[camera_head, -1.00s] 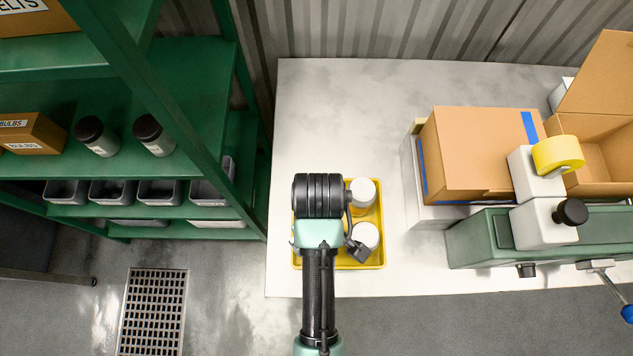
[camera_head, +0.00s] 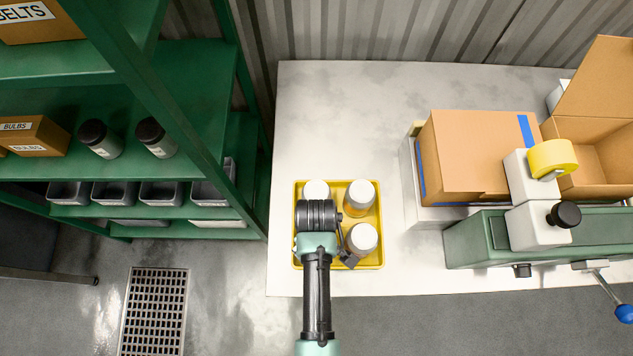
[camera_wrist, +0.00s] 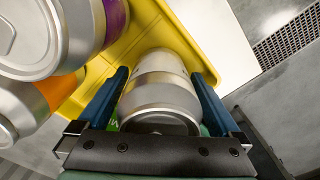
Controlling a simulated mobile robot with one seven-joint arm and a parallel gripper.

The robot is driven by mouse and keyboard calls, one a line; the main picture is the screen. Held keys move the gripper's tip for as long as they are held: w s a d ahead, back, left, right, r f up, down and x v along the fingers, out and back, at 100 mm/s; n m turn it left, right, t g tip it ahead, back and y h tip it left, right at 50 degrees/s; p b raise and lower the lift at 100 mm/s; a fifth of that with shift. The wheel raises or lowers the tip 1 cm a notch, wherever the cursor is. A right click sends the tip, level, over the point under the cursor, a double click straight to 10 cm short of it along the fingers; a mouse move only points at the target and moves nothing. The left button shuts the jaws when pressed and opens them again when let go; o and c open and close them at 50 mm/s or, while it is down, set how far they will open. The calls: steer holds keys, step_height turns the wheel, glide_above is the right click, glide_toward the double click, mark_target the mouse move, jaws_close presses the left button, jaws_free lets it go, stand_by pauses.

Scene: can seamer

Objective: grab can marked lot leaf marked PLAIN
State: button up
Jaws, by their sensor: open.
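A yellow tray (camera_head: 376,262) on the table holds several cans with pale lids. In the head view, one can (camera_head: 317,189) shows at the back left, one (camera_head: 360,196) at the back right and one (camera_head: 363,239) at the front right. My gripper (camera_wrist: 159,76) is open in the wrist view, with its blue fingers on either side of a silver can (camera_wrist: 160,92) with a pale band. I cannot tell whether the fingers touch it. A sliver of green shows beside the left finger. No lot word is readable. The head view hides my fingertips.
A cardboard box (camera_head: 478,155) and a green machine (camera_head: 478,243) with a yellow roll (camera_head: 553,158) stand right of the tray. A green shelf (camera_head: 190,90) with dark-capped bottles rises at the left. The table (camera_head: 340,110) behind the tray is clear.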

steer(key=shift+c, duration=0.2)
steer(key=c, duration=1.4)
steer(key=shift+w, duration=0.1)
jaws_close()
steer(key=shift+r, duration=0.2)
